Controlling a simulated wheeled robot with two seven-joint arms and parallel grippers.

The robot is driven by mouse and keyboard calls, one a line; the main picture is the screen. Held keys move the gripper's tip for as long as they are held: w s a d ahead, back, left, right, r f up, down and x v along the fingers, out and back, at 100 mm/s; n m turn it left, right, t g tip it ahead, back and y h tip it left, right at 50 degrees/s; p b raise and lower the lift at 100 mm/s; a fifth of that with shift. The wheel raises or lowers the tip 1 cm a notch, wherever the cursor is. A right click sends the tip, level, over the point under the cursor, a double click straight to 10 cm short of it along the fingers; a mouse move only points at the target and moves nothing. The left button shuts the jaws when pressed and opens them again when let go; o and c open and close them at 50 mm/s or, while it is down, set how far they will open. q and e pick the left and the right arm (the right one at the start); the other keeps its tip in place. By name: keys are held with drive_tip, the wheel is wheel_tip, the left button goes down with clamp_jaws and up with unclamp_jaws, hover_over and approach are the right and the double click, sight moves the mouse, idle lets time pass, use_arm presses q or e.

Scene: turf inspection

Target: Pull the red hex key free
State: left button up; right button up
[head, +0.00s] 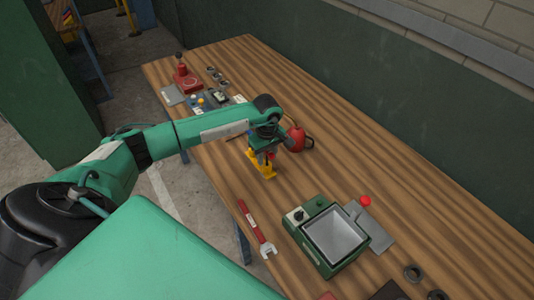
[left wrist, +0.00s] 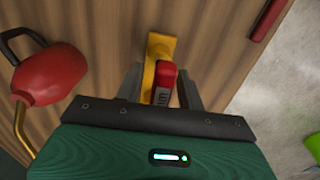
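The red hex key (left wrist: 167,72) shows a red end and a grey, lettered part in the left wrist view. It stands at a yellow holder (left wrist: 160,45), which also shows on the workbench in the head view (head: 262,169). My left gripper (left wrist: 161,72) is over the holder with its two fingers apart, one on each side of the red key. A gap shows between the left finger and the key; the right finger is close to it, and I cannot tell if it touches. In the head view the gripper (head: 264,154) mostly hides the key. My right gripper is not in view.
A red oil can (head: 297,139) stands close beside the gripper. A red-handled wrench (head: 253,222) lies near the bench's front edge. A green box with a grey basin (head: 334,236) is to the right. Small parts and a red device (head: 185,80) are at the far end.

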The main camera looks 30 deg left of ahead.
use_arm(q)
drive_tip(key=c, duration=0.7)
drive_tip(key=shift+o, duration=1.3)
clamp_jaws()
drive_tip(key=shift+r, duration=0.2)
drive_tip(key=shift+r, duration=0.3)
drive_tip(key=shift+r+p, duration=0.8)
drive_tip(key=shift+r, duration=0.8)
drive_tip(key=shift+r, duration=0.25)
drive_tip(key=shift+r, duration=0.1)
